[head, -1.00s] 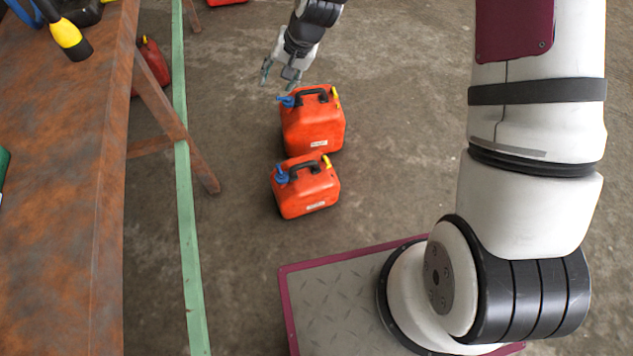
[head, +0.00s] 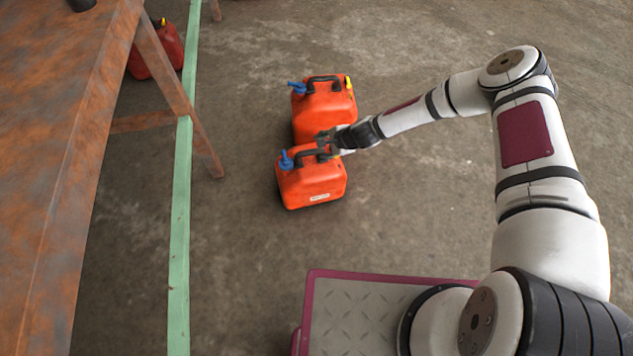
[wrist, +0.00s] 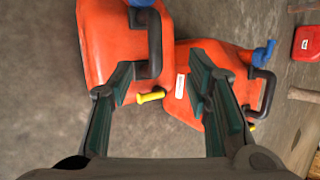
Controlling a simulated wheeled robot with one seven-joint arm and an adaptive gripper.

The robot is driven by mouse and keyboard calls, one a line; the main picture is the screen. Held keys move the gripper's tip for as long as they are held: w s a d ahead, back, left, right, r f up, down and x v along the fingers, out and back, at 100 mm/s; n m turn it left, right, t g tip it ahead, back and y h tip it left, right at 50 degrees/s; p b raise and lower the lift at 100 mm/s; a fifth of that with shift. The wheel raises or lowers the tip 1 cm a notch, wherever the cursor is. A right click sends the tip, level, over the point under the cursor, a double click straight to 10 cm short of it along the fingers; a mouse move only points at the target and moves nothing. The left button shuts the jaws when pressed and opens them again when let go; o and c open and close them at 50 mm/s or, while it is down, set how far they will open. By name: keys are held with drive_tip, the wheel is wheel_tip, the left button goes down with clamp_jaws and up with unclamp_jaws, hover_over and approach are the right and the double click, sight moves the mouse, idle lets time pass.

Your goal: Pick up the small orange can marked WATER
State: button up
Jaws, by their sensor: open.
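The small orange can (head: 311,185), with a blue cap, a yellow spout and a black handle, stands upright on the floor in the head view. Its label is too small to read. In the wrist view the small can (wrist: 108,45) is at the left, its handle near my left finger. My gripper (head: 325,140) reaches in from the right at the handle's height, partly hiding the handle's right end and the yellow spout. In the wrist view my gripper (wrist: 162,68) is open, with the handle's lower end and the yellow spout between the fingers; I cannot tell if they touch.
A larger orange can (head: 325,105) stands close behind the small one; in the wrist view this larger can (wrist: 212,75) lies beyond my right finger. A rusty table (head: 60,150) and a green floor strip (head: 180,230) are at left. Another red can (head: 160,52) stands by the table leg.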

sight(310, 153)
drive_tip(key=b+x, duration=0.2)
drive_tip(key=x, duration=0.6)
drive_tip(key=shift+f+b, duration=0.15)
drive_tip(key=shift+b, duration=0.2)
drive_tip(key=b+x, duration=0.2)
drive_tip(key=x, duration=0.2)
drive_tip(key=shift+s+d+f, duration=0.2)
drive_tip(key=shift+f, duration=0.15)
drive_tip(key=shift+w+a+f, duration=0.2)
drive_tip(key=shift+f, duration=0.15)
clamp_jaws()
drive_tip(key=shift+r, duration=0.1)
